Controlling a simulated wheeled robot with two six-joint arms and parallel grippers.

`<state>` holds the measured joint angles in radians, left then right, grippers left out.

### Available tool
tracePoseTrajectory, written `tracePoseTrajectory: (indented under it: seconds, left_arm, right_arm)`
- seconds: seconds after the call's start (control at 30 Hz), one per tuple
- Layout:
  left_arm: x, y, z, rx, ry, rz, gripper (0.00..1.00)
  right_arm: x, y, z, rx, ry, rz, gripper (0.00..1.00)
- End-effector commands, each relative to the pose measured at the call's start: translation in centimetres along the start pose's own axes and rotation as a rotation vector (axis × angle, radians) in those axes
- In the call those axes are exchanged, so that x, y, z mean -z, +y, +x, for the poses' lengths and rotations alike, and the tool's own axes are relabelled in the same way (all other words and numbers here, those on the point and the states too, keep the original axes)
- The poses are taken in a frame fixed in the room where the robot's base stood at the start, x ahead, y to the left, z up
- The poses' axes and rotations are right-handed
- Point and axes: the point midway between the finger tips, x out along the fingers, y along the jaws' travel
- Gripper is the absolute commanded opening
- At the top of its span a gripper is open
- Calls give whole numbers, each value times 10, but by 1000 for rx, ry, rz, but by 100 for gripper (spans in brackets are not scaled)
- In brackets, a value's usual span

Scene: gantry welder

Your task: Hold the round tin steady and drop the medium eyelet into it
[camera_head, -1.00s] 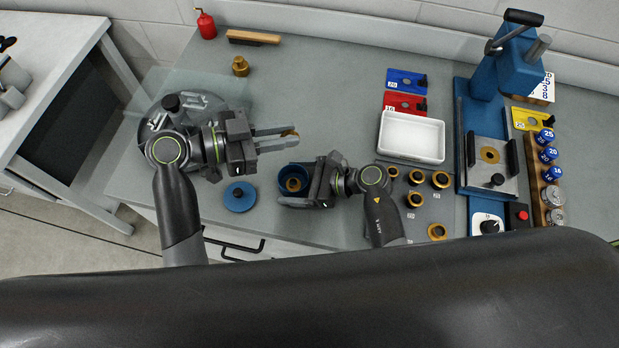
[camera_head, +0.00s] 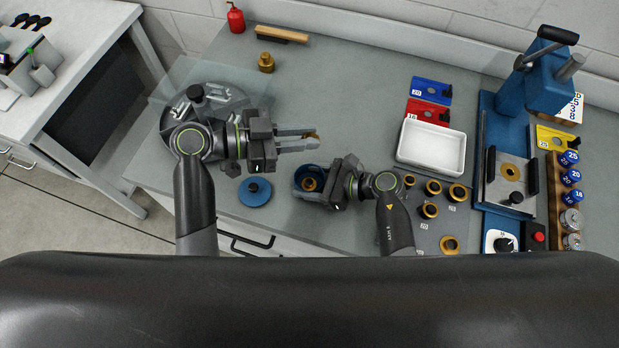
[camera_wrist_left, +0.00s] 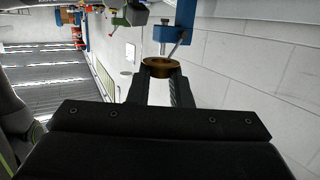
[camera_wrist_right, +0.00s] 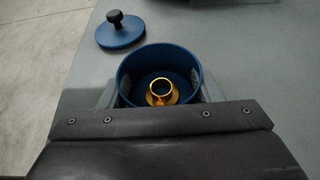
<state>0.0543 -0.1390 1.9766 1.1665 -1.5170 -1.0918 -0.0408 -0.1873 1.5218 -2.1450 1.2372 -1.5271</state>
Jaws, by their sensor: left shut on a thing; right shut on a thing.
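My left gripper (camera_head: 312,137) is shut on a brass eyelet (camera_head: 313,133), held at its fingertips above the bench; the eyelet's ring also shows in the left wrist view (camera_wrist_left: 160,66). Its size cannot be read. The round tin (camera_head: 299,172) is blue, open and upright. My right gripper (camera_head: 325,184) is shut around its sides. In the right wrist view, the tin (camera_wrist_right: 125,72) has one brass eyelet (camera_wrist_right: 161,91) inside on its floor. In the head view, the held eyelet shows just beyond the tin, apart from it.
The blue lid (camera_head: 255,191) lies left of the tin. A grey mat with several brass eyelets (camera_head: 433,187), a white tray (camera_head: 431,147) and a blue press (camera_head: 545,75) stand to the right. The back middle bench is clear.

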Motion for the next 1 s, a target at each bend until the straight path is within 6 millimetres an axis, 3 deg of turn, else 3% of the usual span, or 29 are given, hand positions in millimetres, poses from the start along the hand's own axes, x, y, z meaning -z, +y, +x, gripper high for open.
tracePoseTrajectory:
  seconds: [1.0]
  left_arm:
    - [-71, 0, 14, 0, -1, -1, 0]
  right_arm:
    - [0, 0, 0, 0, 0, 0, 35]
